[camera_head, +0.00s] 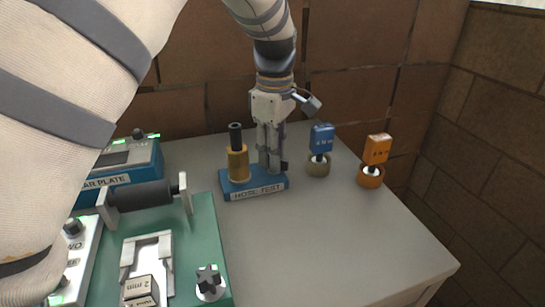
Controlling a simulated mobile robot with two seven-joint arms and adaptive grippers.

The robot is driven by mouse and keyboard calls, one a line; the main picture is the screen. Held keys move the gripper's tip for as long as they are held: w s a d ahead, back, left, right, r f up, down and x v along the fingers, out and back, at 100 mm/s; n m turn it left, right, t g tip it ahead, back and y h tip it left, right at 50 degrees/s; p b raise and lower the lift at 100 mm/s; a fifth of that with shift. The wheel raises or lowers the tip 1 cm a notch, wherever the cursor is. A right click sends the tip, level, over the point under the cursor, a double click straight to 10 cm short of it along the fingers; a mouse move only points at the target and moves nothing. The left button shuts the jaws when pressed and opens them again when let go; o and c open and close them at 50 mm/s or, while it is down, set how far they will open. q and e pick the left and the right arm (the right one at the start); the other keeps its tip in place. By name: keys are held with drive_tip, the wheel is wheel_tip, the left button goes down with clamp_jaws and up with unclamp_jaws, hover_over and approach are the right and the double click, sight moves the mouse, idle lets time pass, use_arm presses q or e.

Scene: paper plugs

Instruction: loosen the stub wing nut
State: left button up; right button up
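The blue stand labelled HOSE TEST (258,191) sits on the grey table. A brass cylinder (238,165) with a black tube on top stands upright at its left end. My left gripper (270,168) points straight down over the stand's right end, just right of the brass cylinder. Its fingers are close together, and whether they hold anything is hidden. A small dark part (284,166) shows at the right of the fingertips; I cannot tell if it belongs to the stub wing nut. I cannot clearly make out the wing nut. My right gripper is not in view.
A blue-tagged plug (321,139) and an orange-tagged plug (377,150) stand in round holders at the right. A green board (205,235) with a dark roller (140,196) and a dark star knob (208,279) lies front left. The table's front right is clear. Brick walls stand behind and right.

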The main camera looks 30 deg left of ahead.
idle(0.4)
use_arm(q)
drive_tip(key=shift+r, duration=2)
drive_tip(key=shift+r, duration=2)
wheel_tip(320, 180, up, 12)
